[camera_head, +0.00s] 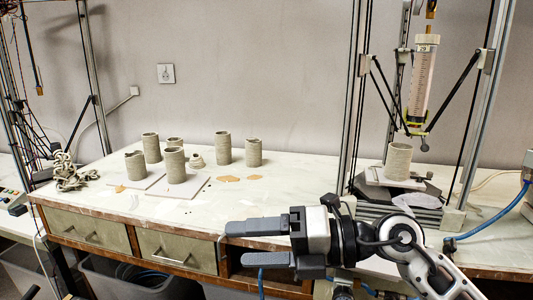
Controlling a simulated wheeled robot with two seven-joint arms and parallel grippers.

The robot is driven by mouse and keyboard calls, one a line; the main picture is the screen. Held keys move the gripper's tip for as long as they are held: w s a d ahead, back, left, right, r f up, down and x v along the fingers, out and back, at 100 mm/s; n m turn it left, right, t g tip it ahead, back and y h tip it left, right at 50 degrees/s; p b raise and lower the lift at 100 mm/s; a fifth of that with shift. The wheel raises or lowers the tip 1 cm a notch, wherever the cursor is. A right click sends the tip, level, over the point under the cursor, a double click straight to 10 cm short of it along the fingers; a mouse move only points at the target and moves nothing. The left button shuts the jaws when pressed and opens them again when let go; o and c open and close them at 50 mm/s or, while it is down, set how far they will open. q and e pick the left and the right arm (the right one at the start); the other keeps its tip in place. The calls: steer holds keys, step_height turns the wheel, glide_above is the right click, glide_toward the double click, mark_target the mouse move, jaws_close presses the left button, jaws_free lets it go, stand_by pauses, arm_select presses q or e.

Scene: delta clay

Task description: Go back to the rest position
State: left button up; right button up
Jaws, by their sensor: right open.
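My right gripper (250,243) is at the table's front edge, right of the middle. Its two dark fingers point left and stand apart, with nothing between them. Its arm comes in from the lower right. Several grey clay cylinders stand upright on the worktable (290,190), well behind and left of the right gripper. One clay cylinder (397,161) stands on the printer's platform behind the right arm.
A delta clay printer with a clay-filled tube (422,80) and dark rods stands at the right. White boards (180,186) lie under some cylinders. Coiled clay (73,174) lies at the left. Drawers (176,250) front the table. The table's middle is mostly clear.

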steer(key=d+f+m+t+h, duration=0.5)
steer(key=m+t, duration=0.3)
steer(key=m, duration=0.6)
steer(key=d+f+m+t+h, duration=0.2)
steer(key=d+f+m+t, duration=0.6)
steer(key=m, duration=0.6)
steer(key=s+d+f+m+g+h, duration=0.1)
steer(key=s+f+m+g+h, duration=0.2)
steer(key=s+f, duration=0.3)
steer(key=s+d+f+m+g+h, duration=0.1)
steer(key=s+f+m+g+h, duration=0.2)
steer(key=f, duration=1)
steer(key=s+m+g, duration=0.1)
steer(key=s+m, duration=0.1)
steer(key=s, duration=0.1)
steer(key=shift+s+d+m, duration=0.35)
steer(key=shift+m, duration=0.05)
steer(key=shift+f, duration=0.1)
